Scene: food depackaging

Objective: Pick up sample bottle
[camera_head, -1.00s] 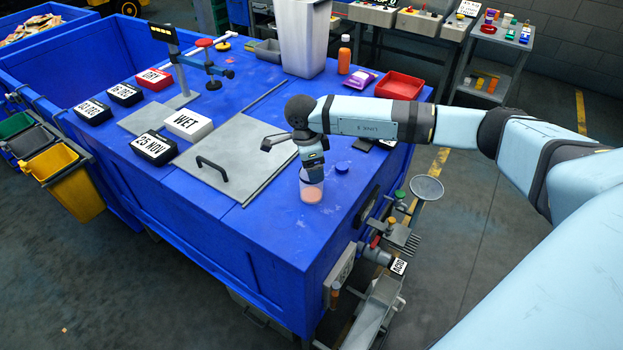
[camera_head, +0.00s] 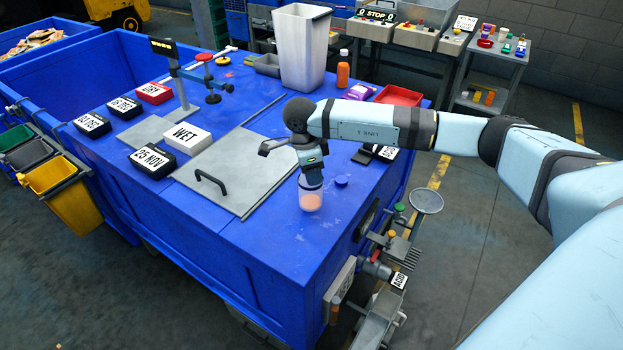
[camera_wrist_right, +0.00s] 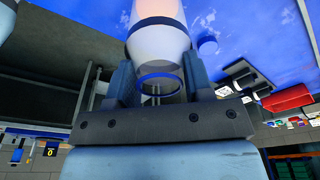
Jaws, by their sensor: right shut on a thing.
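The sample bottle (camera_head: 311,201) is a clear, open jar with orange contents in its lower part. It stands upright near the front right of the blue table (camera_head: 262,236). My right gripper (camera_head: 310,182) comes down from above and is shut on the bottle's upper part. In the right wrist view the bottle (camera_wrist_right: 158,45) sits between the two fingers of the gripper (camera_wrist_right: 155,88), with its blue-rimmed mouth toward the palm. A blue cap (camera_head: 341,181) lies on the table just right of the bottle. My left gripper is not in view.
A metal hatch with a black handle (camera_head: 211,181) lies left of the bottle. Date blocks, including a white WET block (camera_head: 187,139), stand farther left. An orange bottle (camera_head: 343,74) and a red tray (camera_head: 399,95) are at the back. The table's front corner is clear.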

